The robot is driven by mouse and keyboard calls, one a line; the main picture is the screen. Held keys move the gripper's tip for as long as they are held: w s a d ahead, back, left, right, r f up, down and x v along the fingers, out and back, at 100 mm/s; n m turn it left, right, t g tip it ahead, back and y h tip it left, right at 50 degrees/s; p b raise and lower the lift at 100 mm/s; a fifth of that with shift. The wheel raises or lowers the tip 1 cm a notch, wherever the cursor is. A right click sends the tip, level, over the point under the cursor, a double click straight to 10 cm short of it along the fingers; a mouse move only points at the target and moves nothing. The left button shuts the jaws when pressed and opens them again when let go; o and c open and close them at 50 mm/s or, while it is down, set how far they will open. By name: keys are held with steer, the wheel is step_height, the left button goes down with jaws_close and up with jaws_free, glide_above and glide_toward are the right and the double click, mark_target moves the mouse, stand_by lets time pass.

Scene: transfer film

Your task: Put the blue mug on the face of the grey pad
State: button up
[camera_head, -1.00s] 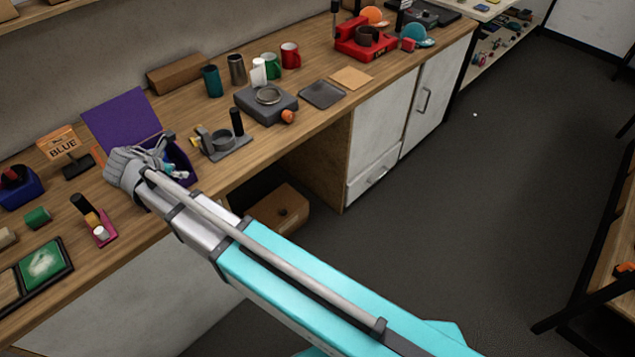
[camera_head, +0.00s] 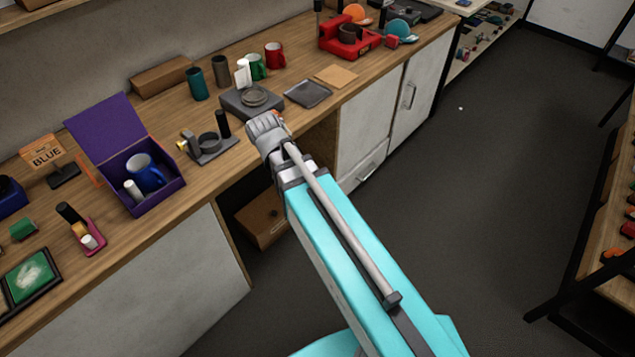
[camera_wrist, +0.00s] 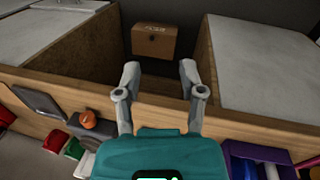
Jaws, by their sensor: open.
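The blue mug (camera_head: 150,178) stands inside the open purple box (camera_head: 158,206) on the bench, beside a white cylinder. The grey pad (camera_head: 308,94) lies flat and bare near the bench's front edge, right of a dark grey device. In the wrist view, the pad (camera_wrist: 38,102) is at the left and the purple box (camera_wrist: 258,152) at the lower right. My gripper (camera_head: 268,126) is at the bench's front edge, right of the box and just short of the pad. Its fingers (camera_wrist: 159,75) are spread with nothing between them; the head view hides the fingertips.
The dark grey device (camera_head: 240,104) with a round dish stands close to my gripper. A holder with a grey ring (camera_head: 208,144) and a black post stands between box and gripper. Green (camera_head: 256,66) and red (camera_head: 275,56) mugs stand behind. A cardboard box (camera_head: 262,216) sits under the bench.

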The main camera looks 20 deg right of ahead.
steer(key=s+d+m+g+y, duration=0.1)
steer(key=s+d+m+y, duration=0.1)
steer(key=s+d+m, duration=0.3)
steer(key=d+m, duration=0.2)
steer(key=d, duration=0.1)
steer(key=shift+s+f+m, duration=0.15)
steer(key=shift+s+m, duration=0.15)
steer(key=shift+s, duration=0.05)
stand_by(0.9)
